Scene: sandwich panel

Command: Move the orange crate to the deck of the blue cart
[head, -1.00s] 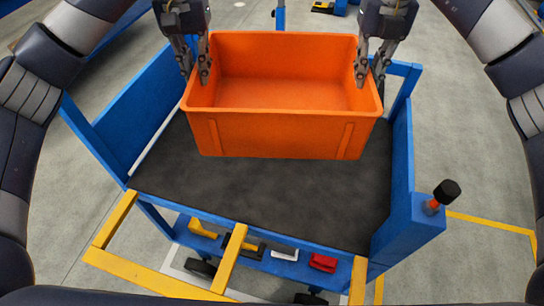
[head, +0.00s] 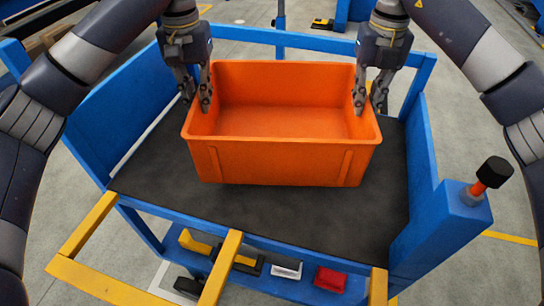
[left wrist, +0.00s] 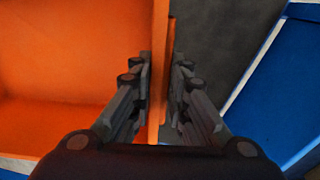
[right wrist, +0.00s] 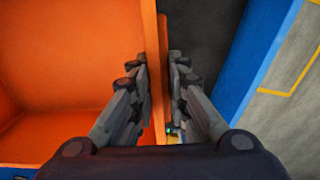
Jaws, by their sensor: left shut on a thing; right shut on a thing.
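The empty orange crate (head: 275,160) is over the dark deck (head: 150,194) of the blue cart, inside its side panels. Whether its bottom touches the deck I cannot tell. My left gripper (head: 196,98) is shut on the crate's left wall, with one finger inside and one outside; the left wrist view shows the wall (left wrist: 158,70) between the fingers (left wrist: 160,80). My right gripper (head: 369,100) is shut on the right wall in the same way; the right wrist view shows this wall (right wrist: 162,75) between its fingers (right wrist: 160,85).
The cart has blue side panels (head: 122,115) and a back rail (head: 280,39). A post with a black-topped knob (head: 492,174) stands at right front. Yellow bars (head: 218,270) stick out in front. A lower shelf holds a red item (head: 330,279) and other small things. Bare deck lies around the crate.

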